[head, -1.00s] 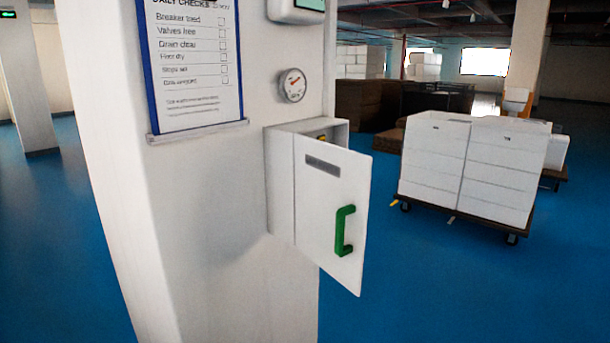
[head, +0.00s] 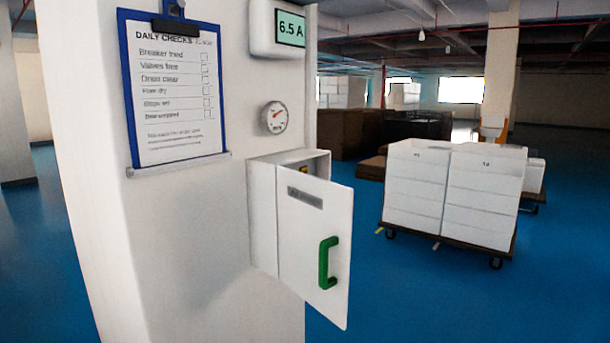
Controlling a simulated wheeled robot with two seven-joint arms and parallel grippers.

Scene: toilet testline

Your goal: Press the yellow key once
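A white wall box (head: 262,215) is mounted on a white pillar in the head view. Its door (head: 312,262), with a green handle (head: 328,262), stands partly open. A small yellow patch (head: 304,169) shows inside the box above the door's top edge; I cannot tell whether it is the yellow key. The door hides most of the inside. Neither of my grippers is in view.
The pillar (head: 190,240) also carries a clipboard checklist (head: 178,95), a round gauge (head: 275,118) and a display reading 6.5 A (head: 291,28). A cart of white boxes (head: 450,190) stands at the right. Blue floor (head: 400,290) between is clear.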

